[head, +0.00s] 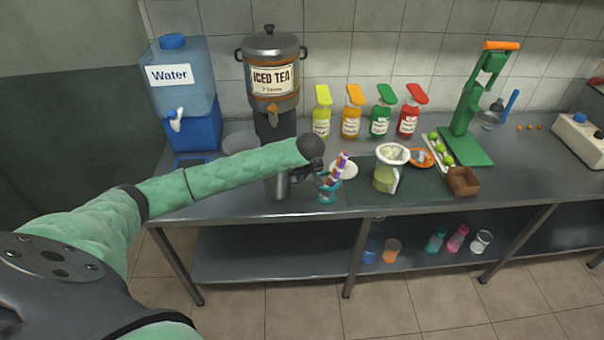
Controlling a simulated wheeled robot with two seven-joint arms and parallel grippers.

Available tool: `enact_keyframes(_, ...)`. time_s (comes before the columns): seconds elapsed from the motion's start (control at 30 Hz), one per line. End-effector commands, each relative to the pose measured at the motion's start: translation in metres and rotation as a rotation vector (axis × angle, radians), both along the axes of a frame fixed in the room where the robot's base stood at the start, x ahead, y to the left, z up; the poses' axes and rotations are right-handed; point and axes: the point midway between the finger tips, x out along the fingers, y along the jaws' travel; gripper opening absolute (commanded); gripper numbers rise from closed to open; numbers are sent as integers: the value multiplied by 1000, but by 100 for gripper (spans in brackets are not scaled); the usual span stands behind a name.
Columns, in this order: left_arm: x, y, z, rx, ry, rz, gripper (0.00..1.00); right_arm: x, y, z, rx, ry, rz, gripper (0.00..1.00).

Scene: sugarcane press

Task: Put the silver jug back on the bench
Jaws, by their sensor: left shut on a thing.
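The silver jug (278,188) shows near the bench's front edge, below my left forearm, which hides its upper part. My left gripper (304,174) is beside the jug on its right and is shut on it. The fingertips are small and dark, and the exact grip point is hard to see. I cannot tell whether the jug's base touches the bench or hangs just above it. The grey metal bench (225,203) runs across the view. My right gripper is not in view.
A blue cup with colourful straws (327,192) stands close right of my gripper. A white-green pitcher (386,176) stands on a dark mat. The iced tea urn (271,75) and water dispenser (183,90) stand behind my arm. Bare bench lies left of the jug.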

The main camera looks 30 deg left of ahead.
Motion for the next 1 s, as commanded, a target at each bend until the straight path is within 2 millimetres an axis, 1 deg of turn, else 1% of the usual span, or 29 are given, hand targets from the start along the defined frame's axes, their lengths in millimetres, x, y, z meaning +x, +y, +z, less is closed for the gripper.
enact_keyframes(0.27,0,0,-2,0,-1,1,0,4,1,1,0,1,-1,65)
enact_keyframes(0.3,0,0,-2,0,0,1,19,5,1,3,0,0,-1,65)
enact_keyframes(0.37,0,0,-2,0,0,0,31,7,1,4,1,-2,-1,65)
enact_keyframes(0.4,0,0,-2,0,0,0,35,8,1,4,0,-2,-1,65)
enact_keyframes(0.83,0,0,1,0,0,0,35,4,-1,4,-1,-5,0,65)
enact_keyframes(0.87,0,0,2,-1,-1,0,35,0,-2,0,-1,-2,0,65)
enact_keyframes(0.93,-1,-2,6,0,-3,-1,35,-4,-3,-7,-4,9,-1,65)
enact_keyframes(0.97,-2,-3,9,0,-3,-1,35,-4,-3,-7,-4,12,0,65)
enact_keyframes(1.0,-3,-4,14,0,-3,-1,35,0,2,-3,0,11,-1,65)
